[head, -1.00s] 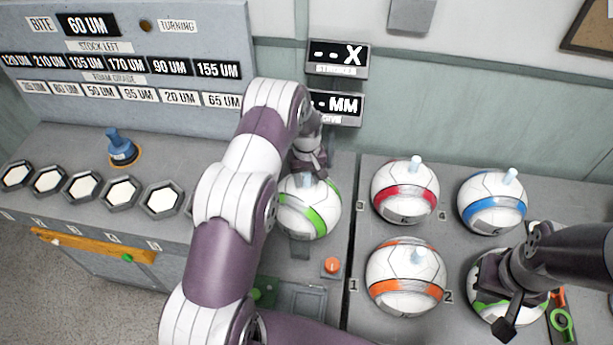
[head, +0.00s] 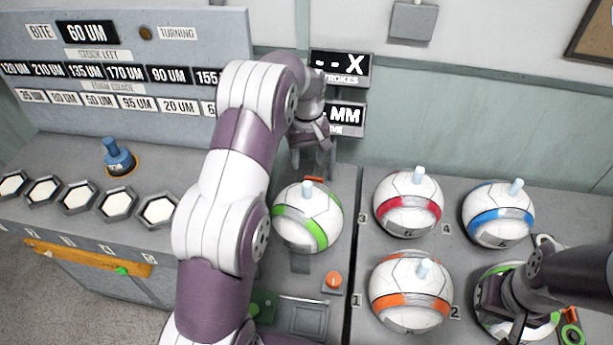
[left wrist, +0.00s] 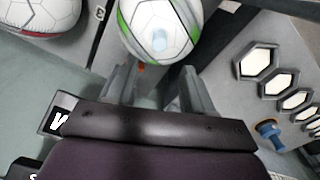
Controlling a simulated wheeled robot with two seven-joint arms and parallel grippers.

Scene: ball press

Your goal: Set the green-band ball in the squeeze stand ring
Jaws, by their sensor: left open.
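A white ball with a green band (head: 307,217) sits on the bench left of the seam, a pale peg on its top. It also shows in the left wrist view (left wrist: 160,28). Whatever lies under it, including any stand ring, is hidden. My left gripper (head: 313,170) is open and empty, behind the ball and apart from it. In the left wrist view its two fingers (left wrist: 158,72) are spread with a gap to the ball. My right gripper (head: 517,318) is at another green-marked ball (head: 487,318) at lower right, which it partly covers; its fingers are unclear.
Red-band (head: 407,203), blue-band (head: 498,213) and orange-band (head: 410,291) balls stand on the right bench. An orange knob (head: 333,280) is in front of the green-band ball. A blue-handled tool (head: 118,158) and hexagonal pads (head: 117,202) are at left. Display panels (head: 341,68) hang behind.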

